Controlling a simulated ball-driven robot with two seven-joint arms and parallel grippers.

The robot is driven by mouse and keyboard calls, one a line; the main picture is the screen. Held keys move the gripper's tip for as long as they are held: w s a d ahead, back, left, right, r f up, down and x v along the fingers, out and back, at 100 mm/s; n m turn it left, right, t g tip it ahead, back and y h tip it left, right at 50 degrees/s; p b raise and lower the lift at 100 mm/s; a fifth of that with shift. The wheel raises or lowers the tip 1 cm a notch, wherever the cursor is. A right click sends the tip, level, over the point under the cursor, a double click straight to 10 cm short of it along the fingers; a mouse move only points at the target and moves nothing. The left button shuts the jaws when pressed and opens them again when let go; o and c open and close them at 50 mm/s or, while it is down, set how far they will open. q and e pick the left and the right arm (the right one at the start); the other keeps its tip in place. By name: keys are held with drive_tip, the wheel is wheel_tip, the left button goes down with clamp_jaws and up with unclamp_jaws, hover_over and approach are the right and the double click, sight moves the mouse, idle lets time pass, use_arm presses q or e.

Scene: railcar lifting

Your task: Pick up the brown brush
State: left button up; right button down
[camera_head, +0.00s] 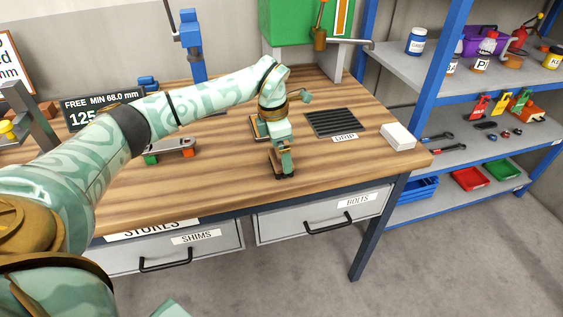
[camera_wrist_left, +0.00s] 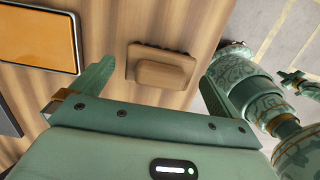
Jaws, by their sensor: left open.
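The brown brush (camera_wrist_left: 160,70) is a block with a raised rounded back, lying on the wooden workbench in the left wrist view. My left gripper (camera_head: 283,172) is over the bench near its front edge, pointing down. In the left wrist view its two fingers are spread apart, one on either side of the brush, with a gap on both sides. The gripper looks empty. In the head view the brush is mostly or wholly hidden by the gripper. I do not make out my right gripper.
An orange-faced panel (camera_wrist_left: 38,40) lies beside the brush. A black drip grate (camera_head: 337,122) and a white box (camera_head: 398,136) are to the gripper's right. A caliper-like tool (camera_head: 172,147) lies left. Blue shelving (camera_head: 430,90) stands right of the bench.

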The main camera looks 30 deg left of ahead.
use_arm(q)
wheel_tip(320, 180, down, 3)
drive_tip(key=shift+w+d+f, duration=0.1)
drive_tip(key=shift+w+d, duration=0.05)
drive_tip(key=c, duration=1)
drive_tip(key=shift+o, duration=0.2)
drive_tip(key=shift+r, duration=0.2)
drive_tip(key=shift+r, duration=0.3)
wheel_tip(320, 180, up, 2)
drive_tip(key=shift+r+p, duration=0.25)
drive_tip(key=shift+p, duration=0.15)
drive_tip(key=s+d+r+p, duration=0.3)
drive_tip(key=s+d+r, duration=0.5)
drive_tip(key=s, duration=0.3)
drive_tip(key=shift+d+r+p, duration=0.4)
drive_tip(key=shift+r, duration=0.5)
